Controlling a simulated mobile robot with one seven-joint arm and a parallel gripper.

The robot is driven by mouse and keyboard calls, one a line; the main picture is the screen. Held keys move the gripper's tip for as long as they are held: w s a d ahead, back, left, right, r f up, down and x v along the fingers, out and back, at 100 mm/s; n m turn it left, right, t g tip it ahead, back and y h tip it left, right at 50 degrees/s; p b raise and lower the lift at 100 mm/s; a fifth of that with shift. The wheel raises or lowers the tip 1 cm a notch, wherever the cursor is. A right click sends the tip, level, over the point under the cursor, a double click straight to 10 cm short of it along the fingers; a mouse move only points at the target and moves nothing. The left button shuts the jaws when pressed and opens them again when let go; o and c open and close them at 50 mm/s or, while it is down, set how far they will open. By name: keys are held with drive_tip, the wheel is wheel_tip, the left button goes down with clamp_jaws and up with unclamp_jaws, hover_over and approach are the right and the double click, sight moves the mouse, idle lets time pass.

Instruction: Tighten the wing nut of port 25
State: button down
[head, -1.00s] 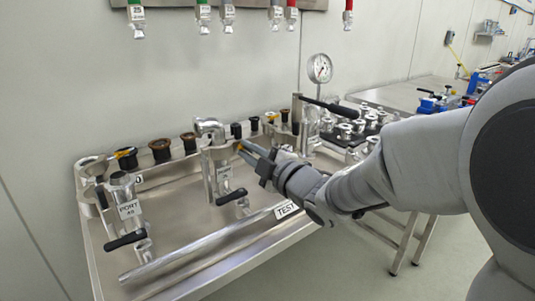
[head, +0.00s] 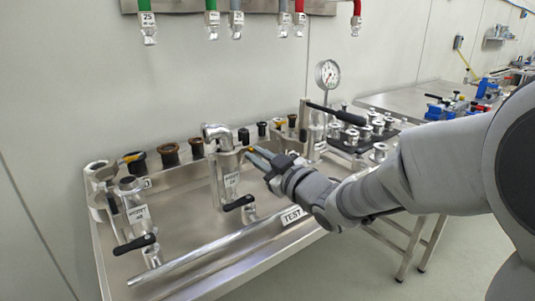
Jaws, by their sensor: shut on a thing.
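The middle port (head: 229,178) is an upright metal pipe with a small label, too small to read for certain, and a black-handled valve low on its right. A clamp and elbow (head: 215,132) sit on its top. My gripper (head: 256,154) is at the right side of that top, coming in from the right.
The ports stand in a metal tray (head: 190,283) with a long bar and a TEST label (head: 292,215) at its front. Brown and black fittings (head: 168,154) line the back. A gauge (head: 328,74) stands behind my arm. Hoses hang above.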

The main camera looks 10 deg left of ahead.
idle(0.4)
drive_tip(key=c, duration=0.9)
unclamp_jaws()
drive_tip(key=shift+o, duration=0.2)
drive_tip(key=shift+d, duration=0.1)
drive_tip(key=b+v, duration=0.2)
drive_tip(key=v, duration=1.5)
drive_tip(key=shift+s+d, duration=0.1)
